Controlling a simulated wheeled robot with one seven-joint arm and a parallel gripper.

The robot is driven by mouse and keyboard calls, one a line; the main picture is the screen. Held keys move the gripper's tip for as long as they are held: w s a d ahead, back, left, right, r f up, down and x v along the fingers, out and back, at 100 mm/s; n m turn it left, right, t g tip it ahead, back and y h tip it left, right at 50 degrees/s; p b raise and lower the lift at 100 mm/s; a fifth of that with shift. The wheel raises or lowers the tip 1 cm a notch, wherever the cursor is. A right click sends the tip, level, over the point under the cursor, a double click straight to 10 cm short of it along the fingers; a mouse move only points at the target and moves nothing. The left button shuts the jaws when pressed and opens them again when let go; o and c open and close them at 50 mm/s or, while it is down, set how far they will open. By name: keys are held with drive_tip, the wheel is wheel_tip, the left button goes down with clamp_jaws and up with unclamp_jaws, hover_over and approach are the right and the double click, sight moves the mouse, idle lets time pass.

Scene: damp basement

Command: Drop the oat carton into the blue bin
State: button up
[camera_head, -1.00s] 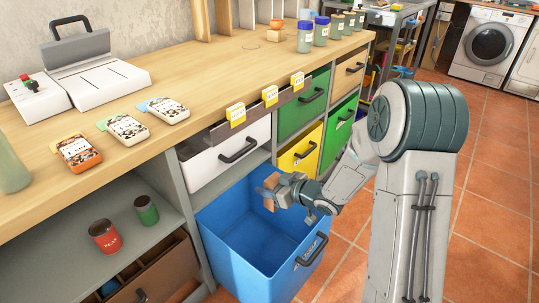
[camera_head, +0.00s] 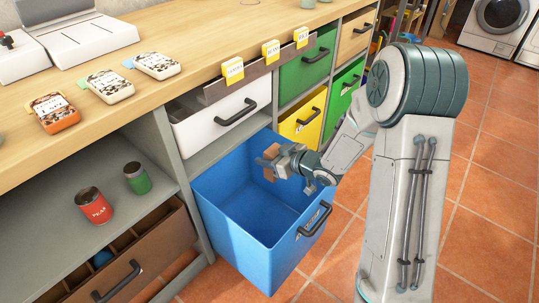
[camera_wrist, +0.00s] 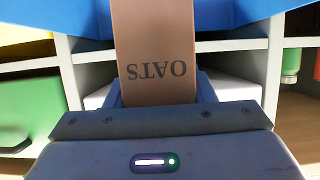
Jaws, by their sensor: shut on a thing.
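The oat carton (camera_wrist: 155,45) is brown with "OATS" printed on it, seen upside down in the wrist view. In the head view it is a small brown block (camera_head: 269,163). My gripper (camera_head: 275,163) is shut on the carton and holds it at the blue bin's (camera_head: 250,250) opening, near the upper back. The blue bin is pulled out of the shelf unit, with its open top facing up and a dark handle in front. The part of the carton between the jaws is hidden.
A white drawer (camera_head: 222,125) is above the bin, with green (camera_head: 305,70) and yellow (camera_head: 300,120) drawers to its right. A red cup (camera_head: 93,205) and green cup (camera_head: 137,178) stand on the shelf at left. Tiled floor (camera_head: 480,170) is open at right.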

drive_tip(key=o, duration=1)
drive_tip(key=p+v, duration=0.4)
drive_tip(key=v, duration=1)
drive_tip(key=shift+f+p, duration=0.1)
drive_tip(key=shift+p, duration=0.2)
